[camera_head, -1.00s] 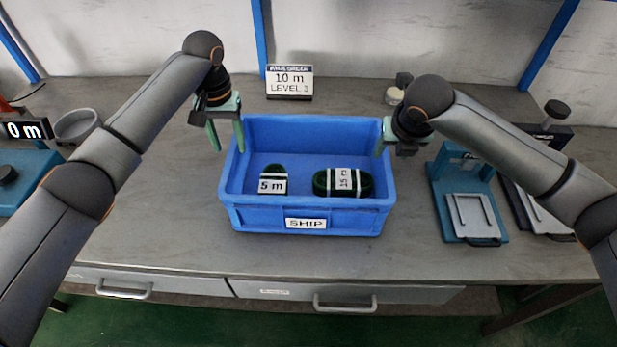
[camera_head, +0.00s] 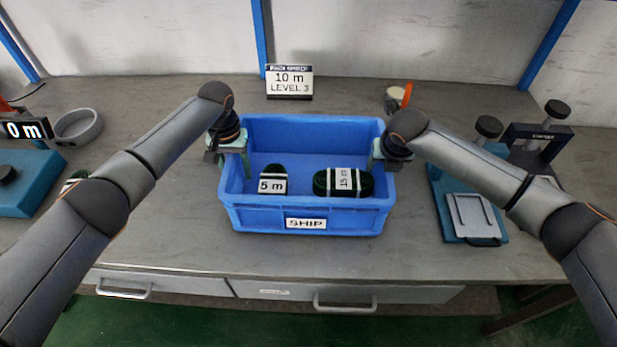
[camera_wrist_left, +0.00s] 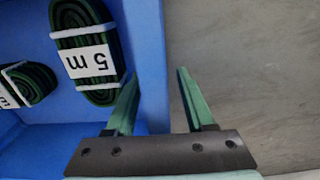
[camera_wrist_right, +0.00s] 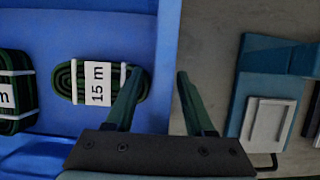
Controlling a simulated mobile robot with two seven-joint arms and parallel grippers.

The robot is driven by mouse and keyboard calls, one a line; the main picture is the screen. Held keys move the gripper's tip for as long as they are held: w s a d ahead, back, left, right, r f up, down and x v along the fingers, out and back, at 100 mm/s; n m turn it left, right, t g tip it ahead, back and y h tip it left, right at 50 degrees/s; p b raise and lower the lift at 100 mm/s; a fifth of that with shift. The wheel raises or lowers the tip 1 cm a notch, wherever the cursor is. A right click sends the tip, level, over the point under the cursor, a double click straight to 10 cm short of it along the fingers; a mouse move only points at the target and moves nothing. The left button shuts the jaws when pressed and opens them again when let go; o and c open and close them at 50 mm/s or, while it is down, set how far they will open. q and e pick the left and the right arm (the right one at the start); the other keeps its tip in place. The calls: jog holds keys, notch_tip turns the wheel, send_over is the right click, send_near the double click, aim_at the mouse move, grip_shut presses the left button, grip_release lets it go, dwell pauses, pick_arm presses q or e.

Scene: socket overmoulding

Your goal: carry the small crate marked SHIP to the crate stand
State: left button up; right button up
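The blue crate (camera_head: 265,217) stands on the workbench with a SHIP label (camera_head: 306,223) on its front wall. Inside lie a dark green coil marked 5 m (camera_head: 273,180) and one marked 15 m (camera_head: 343,182). My left gripper (camera_wrist_left: 155,85) is open, with one finger inside and one outside the crate's left wall. My right gripper (camera_wrist_right: 157,88) is open in the same way astride the right wall. Gaps show between the fingers and the walls. I see no crate stand in these views.
A 10 m LEVEL 3 sign (camera_head: 289,81) stands behind the crate. A teal device (camera_head: 30,180) and a grey ring-shaped dish (camera_head: 78,126) are at the left. Teal and dark fixtures (camera_head: 473,215) stand at the right. Bare bench lies in front of the crate.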

pick_arm(q)
grip_shut()
pick_arm(e)
grip_shut()
dwell(0.9)
pick_arm(q)
jog(key=shift+w+r, duration=0.1)
jog(key=shift+r, duration=0.1)
pick_arm(e)
jog(key=shift+w+r, duration=0.15)
jog(key=shift+r, duration=0.1)
